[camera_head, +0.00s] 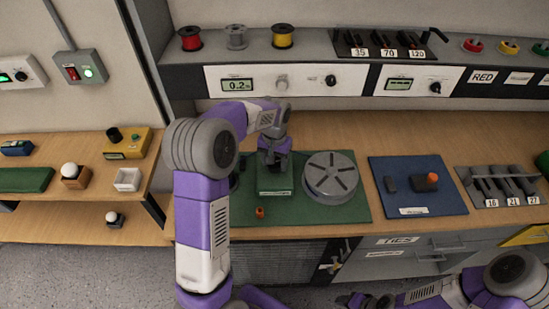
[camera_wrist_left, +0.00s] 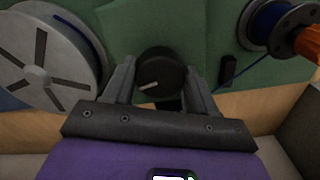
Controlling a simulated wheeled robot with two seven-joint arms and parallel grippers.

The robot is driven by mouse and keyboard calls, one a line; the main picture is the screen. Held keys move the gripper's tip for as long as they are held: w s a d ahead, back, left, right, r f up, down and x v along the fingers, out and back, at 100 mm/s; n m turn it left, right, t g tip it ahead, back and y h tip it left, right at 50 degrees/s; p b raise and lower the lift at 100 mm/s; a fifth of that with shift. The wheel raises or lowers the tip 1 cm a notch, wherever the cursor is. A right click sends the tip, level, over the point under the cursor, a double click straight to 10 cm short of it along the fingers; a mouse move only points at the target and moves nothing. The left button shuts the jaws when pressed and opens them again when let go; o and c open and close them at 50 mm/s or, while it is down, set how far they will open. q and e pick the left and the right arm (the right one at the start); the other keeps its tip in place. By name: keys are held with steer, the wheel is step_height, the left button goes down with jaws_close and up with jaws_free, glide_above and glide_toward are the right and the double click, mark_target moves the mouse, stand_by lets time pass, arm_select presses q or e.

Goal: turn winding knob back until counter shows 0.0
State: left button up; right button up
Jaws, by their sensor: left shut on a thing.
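The counter display (camera_head: 237,85) on the white panel reads about 0.2; its last characters are small. My left gripper (camera_head: 273,152) is over the winder on the green mat. In the left wrist view, its fingers (camera_wrist_left: 160,85) are shut on the sides of a round black knob (camera_wrist_left: 160,68) with a pale pointer line. The arm and gripper hide this knob in the head view. My right gripper (camera_head: 366,300) is low at the bottom edge of the head view, away from the bench top, and its jaw opening is unclear.
A grey slotted reel (camera_head: 331,177) stands right of the left gripper, on the green mat (camera_head: 300,217). A blue wire spool (camera_wrist_left: 275,22) and an orange part (camera_wrist_left: 308,42) show at right in the wrist view. A blue mat (camera_head: 418,186) lies farther right.

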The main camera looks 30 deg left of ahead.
arm_select(q)
steer(key=shift+n+p, duration=0.7)
steer(key=shift+n, duration=1.4)
steer(key=o, duration=1.1)
steer(key=shift+c, duration=0.2)
step_height(320, 180, up, 8)
steer(key=shift+f+p, duration=0.2)
steer(key=shift+p, duration=0.5)
